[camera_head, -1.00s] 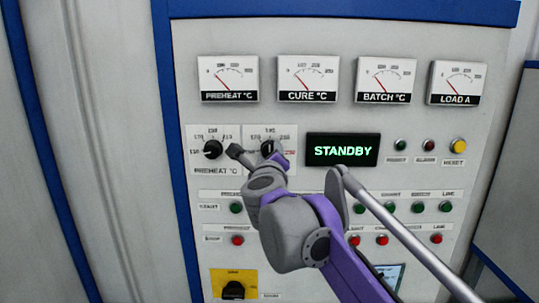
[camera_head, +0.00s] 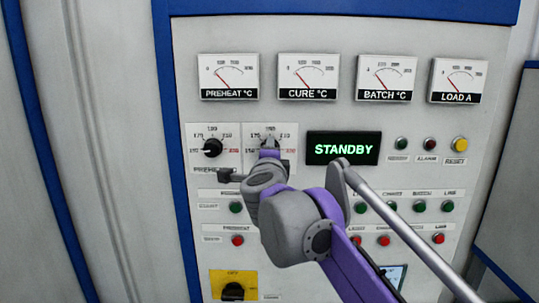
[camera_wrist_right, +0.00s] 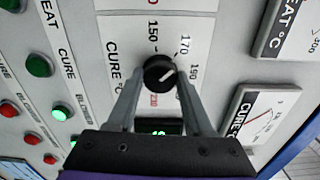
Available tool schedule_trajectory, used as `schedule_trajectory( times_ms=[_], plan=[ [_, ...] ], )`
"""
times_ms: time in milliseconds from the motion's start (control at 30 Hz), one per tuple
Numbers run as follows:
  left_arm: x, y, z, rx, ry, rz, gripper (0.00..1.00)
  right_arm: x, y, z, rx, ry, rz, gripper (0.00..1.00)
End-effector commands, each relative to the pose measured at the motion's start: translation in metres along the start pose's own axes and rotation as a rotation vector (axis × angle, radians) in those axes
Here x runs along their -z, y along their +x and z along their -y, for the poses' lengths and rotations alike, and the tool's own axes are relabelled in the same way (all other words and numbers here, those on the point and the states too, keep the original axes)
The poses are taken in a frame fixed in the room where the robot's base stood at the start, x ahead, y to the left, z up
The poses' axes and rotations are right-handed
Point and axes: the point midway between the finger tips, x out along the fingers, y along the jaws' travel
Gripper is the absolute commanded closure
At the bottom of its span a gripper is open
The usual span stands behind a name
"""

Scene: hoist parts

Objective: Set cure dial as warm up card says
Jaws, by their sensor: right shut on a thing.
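The cure dial (camera_wrist_right: 158,70) is a round black knob with a white pointer line. In the right wrist view its line points to the upper right, roughly toward the 190 mark. My right gripper (camera_head: 269,150) is shut on this dial, with one finger on each side of it in the wrist view (camera_wrist_right: 160,86). In the head view the gripper hides much of the dial. A pale blue card or screen (camera_head: 391,275) low on the panel is partly hidden by my arm, and its text cannot be read. My left gripper is not in view.
The black preheat dial (camera_head: 212,147) is just left of my right gripper. A display (camera_head: 342,149) reads STANDBY. Gauges, including the cure gauge (camera_head: 309,77), line the top. Green and red buttons sit below. A black knob on a yellow plate (camera_head: 234,276) is at the bottom left.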

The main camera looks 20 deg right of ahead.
Motion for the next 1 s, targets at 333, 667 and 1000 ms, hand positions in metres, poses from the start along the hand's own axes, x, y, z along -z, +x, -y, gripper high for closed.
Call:
schedule_trajectory(
  times_ms=[333,667,1000],
  plan=[
    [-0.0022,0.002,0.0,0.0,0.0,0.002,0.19,0.0001,0.0,-0.0001,0.0,-0.093,0.0,1.0],
    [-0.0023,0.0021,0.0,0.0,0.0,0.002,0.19,0.0001,0.0,0.0,0.0,-0.101,0.0,1.0],
    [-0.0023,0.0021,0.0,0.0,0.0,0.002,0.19,0.0,0.0,-0.0001,0.0,-0.1,0.0,0.19]
  ],
)
